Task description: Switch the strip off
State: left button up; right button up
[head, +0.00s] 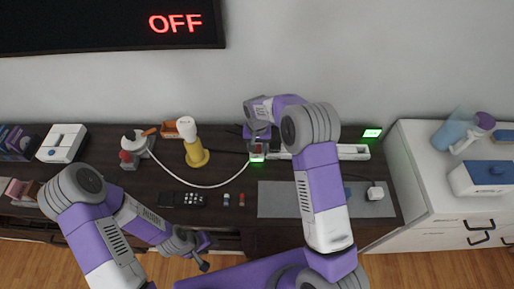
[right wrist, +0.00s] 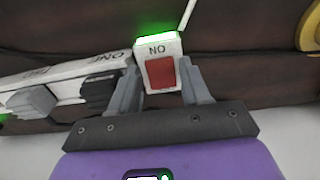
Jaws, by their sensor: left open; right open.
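The white power strip (head: 352,152) lies along the back of the dark tabletop, partly hidden by my right arm. Its left end glows green. In the right wrist view the strip (right wrist: 62,77) carries a grey plug and a black plug. Its end block has a red rocker switch (right wrist: 160,72), letters that read "NO" in this view and a green glow. My right gripper (head: 257,146) is over this end. Its open fingers (right wrist: 162,93) stand either side of the switch block; contact cannot be told. My left gripper (head: 204,252) is open and empty near the front edge.
A wall screen (head: 110,25) reads "OFF" in red. A yellow lamp-like object (head: 195,150), a robot-arm-shaped item (head: 134,147) and a black remote-like device (head: 183,199) stand left of the strip. A white cable reaches the strip's left end. A grey mat (head: 275,199) lies in front.

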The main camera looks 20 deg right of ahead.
jog(key=shift+f, duration=0.3)
jog(key=c, duration=0.8)
jog(key=shift+o, duration=0.2)
jog(key=shift+w+r+g+p, duration=0.2)
jog(key=shift+g+p, duration=0.3)
jog(key=shift+p, duration=0.35)
jog(key=shift+w+d+g+y+p, duration=0.1)
jog(key=shift+w+g+y+p, duration=0.1)
jog(key=shift+g+y+p, duration=0.45)
jog(key=shift+g+h, duration=0.25)
